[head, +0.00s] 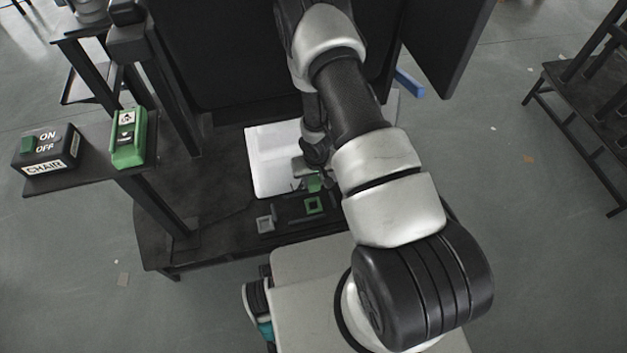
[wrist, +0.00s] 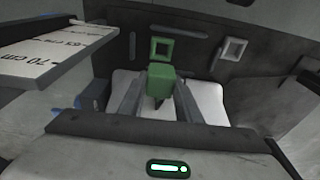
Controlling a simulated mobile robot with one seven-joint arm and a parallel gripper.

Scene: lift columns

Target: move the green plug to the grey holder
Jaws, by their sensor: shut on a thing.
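The green plug (wrist: 160,85) is a green block between the fingertips of my gripper (wrist: 161,80) in the wrist view. My gripper is shut on it. The plug also shows as a small green patch in the head view (head: 315,184), below my gripper (head: 312,172), which my arm partly hides. The grey holder (head: 265,223) is a small square frame on the dark table, to the left of a green square holder (head: 314,205). In the wrist view the grey holder (wrist: 234,50) is at the upper right and the green holder (wrist: 161,48) is just beyond the plug. The plug appears apart from both holders.
A white panel (head: 270,160) lies on the dark table (head: 215,200) behind the holders. On a shelf at left are an ON/OFF box (head: 45,150) and a green arrow switch (head: 128,140). A board marked in centimetres (wrist: 55,50) stands at the left of the wrist view.

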